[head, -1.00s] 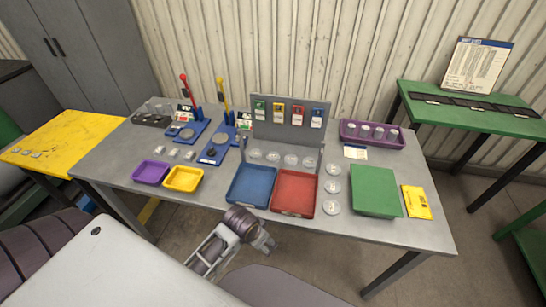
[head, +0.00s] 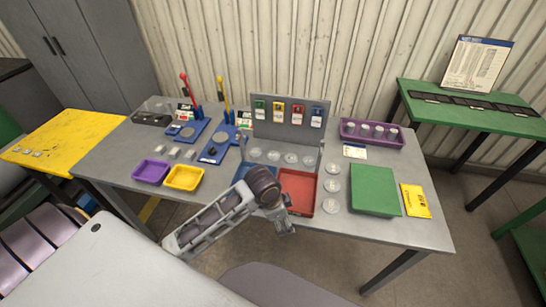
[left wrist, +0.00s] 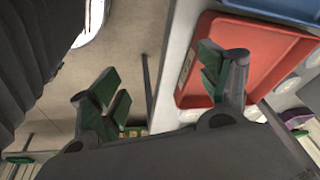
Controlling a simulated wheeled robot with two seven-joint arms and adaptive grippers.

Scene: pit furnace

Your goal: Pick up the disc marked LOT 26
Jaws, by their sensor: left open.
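Several pale round discs stand on the grey table. One row (head: 273,156) lies in front of the upright tag panel, and a column (head: 332,187) lies right of the red tray (head: 318,179). Their markings are too small to read, so I cannot tell which is LOT 26. My left gripper (head: 283,222) is above the table's front edge, by the near end of the red tray, and holds nothing. In the left wrist view its two green-padded fingers (left wrist: 168,88) are apart, with the red tray beyond the right finger.
A blue tray (head: 248,173) is partly hidden behind my left arm. A green block (head: 375,190) and yellow packet (head: 416,201) lie at the right. A purple rack (head: 348,138) stands behind. Blue lever presses (head: 216,148) and purple and yellow bins (head: 184,178) stand left.

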